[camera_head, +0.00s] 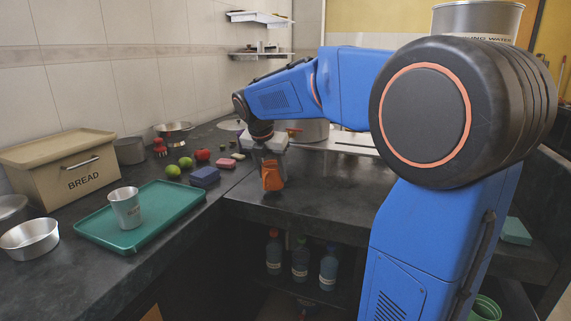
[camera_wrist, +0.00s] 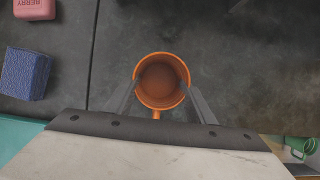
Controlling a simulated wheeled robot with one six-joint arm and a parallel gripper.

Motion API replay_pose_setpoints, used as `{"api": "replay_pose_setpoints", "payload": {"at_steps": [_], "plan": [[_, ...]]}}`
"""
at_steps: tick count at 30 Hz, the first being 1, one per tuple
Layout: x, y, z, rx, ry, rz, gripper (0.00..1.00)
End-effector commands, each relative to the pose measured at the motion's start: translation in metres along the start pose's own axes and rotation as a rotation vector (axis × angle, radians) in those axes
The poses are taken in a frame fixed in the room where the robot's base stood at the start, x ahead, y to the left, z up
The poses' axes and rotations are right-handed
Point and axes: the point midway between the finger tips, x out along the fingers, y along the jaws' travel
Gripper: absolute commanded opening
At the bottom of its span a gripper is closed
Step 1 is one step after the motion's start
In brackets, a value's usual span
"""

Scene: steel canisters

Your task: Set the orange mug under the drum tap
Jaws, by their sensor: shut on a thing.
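The orange mug (camera_head: 272,178) hangs or stands upright just below my gripper (camera_head: 268,156), over the front part of the dark counter. I cannot tell whether its base touches the counter. In the wrist view my gripper (camera_wrist: 160,88) is shut on the mug (camera_wrist: 158,101), one finger at each side of its rim. The mug looks empty, with its handle toward the wrist.
Left of the mug are a blue block (camera_head: 205,176), a pink block (camera_head: 226,164) and limes (camera_head: 173,171). A green tray (camera_head: 105,240) holds a steel cup (camera_head: 125,208). A bread bin (camera_head: 65,170) stands further left. A steel water drum (camera_head: 478,18) is at upper right. Counter right of the mug is clear.

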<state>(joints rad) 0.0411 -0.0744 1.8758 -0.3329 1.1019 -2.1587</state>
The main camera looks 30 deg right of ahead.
Motion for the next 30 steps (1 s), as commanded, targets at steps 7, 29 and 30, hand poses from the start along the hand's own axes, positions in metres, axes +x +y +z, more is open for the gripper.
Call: {"api": "replay_pose_setpoints", "payload": {"at_steps": [7,29,30], "plan": [[0.02,0.0,0.047,0.003,0.0,-0.002,0.27],[0.052,0.0,0.102,0.0,0.001,-0.001,0.27],[0.055,0.0,0.101,0.0,0.001,-0.001,0.27]]}}
